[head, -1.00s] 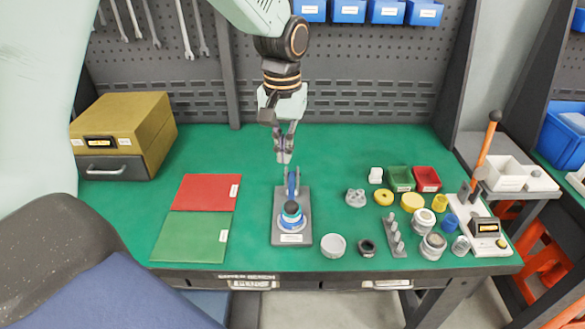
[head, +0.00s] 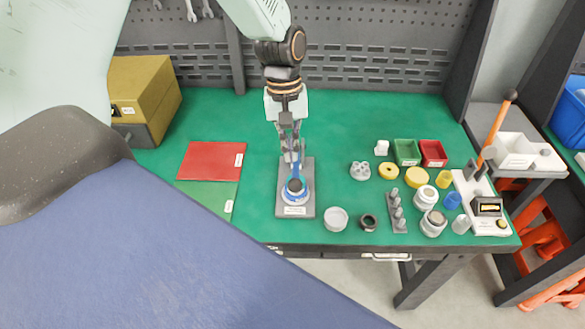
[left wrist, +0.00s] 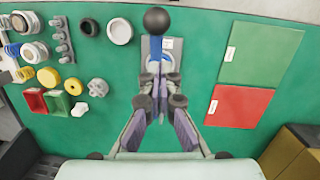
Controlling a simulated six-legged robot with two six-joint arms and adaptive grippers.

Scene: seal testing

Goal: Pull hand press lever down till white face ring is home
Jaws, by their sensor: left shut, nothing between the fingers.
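The hand press stands on a grey base plate (head: 284,205) in the middle of the green bench. Its blue lever (head: 297,171) shows in front of my left gripper. In the left wrist view the lever (left wrist: 156,48) ends in a black ball knob (left wrist: 157,19). A blue-and-white round part (head: 296,196) sits at the front of the press; I cannot tell how far the white ring is seated. My left gripper (head: 291,155) is shut and empty, pointing down behind the lever; its fingertips (left wrist: 157,74) appear very close to it, contact unclear. My right gripper is out of view.
Red and green mats (head: 212,160) lie left of the press. Right of it are a white ring (head: 336,219), a dark ring (head: 368,222), a pin stand (head: 396,215), and several caps and bins. A tester with an orange lever (head: 497,130) stands at far right.

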